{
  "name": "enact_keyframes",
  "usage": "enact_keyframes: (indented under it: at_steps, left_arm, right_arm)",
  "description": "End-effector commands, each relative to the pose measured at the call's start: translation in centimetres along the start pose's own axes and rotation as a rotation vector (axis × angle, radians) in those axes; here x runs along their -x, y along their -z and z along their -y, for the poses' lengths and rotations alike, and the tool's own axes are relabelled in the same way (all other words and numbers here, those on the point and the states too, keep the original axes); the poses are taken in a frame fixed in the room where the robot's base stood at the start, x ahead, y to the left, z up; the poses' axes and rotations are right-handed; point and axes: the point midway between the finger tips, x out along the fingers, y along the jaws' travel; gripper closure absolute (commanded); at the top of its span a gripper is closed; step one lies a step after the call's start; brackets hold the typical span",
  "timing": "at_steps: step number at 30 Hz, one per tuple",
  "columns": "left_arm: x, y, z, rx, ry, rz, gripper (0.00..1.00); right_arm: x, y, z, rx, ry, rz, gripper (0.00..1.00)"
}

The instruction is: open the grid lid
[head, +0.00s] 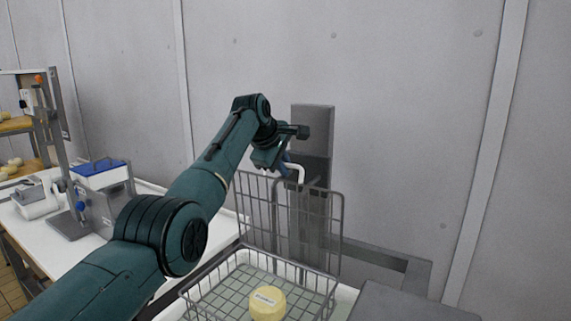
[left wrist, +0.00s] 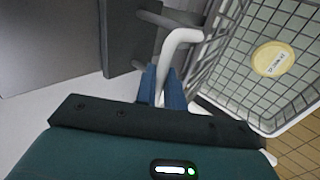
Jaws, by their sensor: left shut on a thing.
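The grid lid (head: 338,240) stands upright at the back edge of the wire basket (head: 203,295), raised well clear of the basket's opening. A white bent handle (head: 299,174) shows at its top and also in the left wrist view (left wrist: 183,37). My left gripper (head: 285,164) is at the handle, and in the left wrist view its blue fingers (left wrist: 161,88) are shut on the white bar. A pale yellow cheese (head: 267,303) with a label sits in the basket; it also shows in the left wrist view (left wrist: 271,59). My right gripper is in neither view.
A grey post (head: 313,120) stands against the wall behind the lid. A grey block (head: 405,303) is at the front right. A white table (head: 40,232) at the left holds a blue-topped box (head: 100,174) and other equipment.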

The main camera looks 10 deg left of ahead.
Motion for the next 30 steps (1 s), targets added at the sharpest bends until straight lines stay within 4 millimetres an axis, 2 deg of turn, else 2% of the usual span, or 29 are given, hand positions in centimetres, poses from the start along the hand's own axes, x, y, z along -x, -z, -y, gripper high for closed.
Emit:
enact_keyframes:
  at_steps: [1,13,14,19,30]
  left_arm:
    - [-0.41,-0.05,0.52,0.003,0.017,0.003,1.00]
    - [-0.49,-0.09,0.65,0.003,0.022,0.005,1.00]
    - [-0.49,-0.10,0.65,0.003,0.022,0.005,0.87]
    - [-0.32,-0.07,0.46,0.001,0.016,0.003,0.73]
    - [0.18,-0.03,0.28,0.000,0.009,0.002,0.72]
  right_arm:
    - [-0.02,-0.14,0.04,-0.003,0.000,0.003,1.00]
    - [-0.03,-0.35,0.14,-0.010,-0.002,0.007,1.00]
    - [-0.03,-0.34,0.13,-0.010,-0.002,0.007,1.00]
    - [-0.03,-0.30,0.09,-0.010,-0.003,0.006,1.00]
    - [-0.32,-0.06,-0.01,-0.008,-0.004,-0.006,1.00]
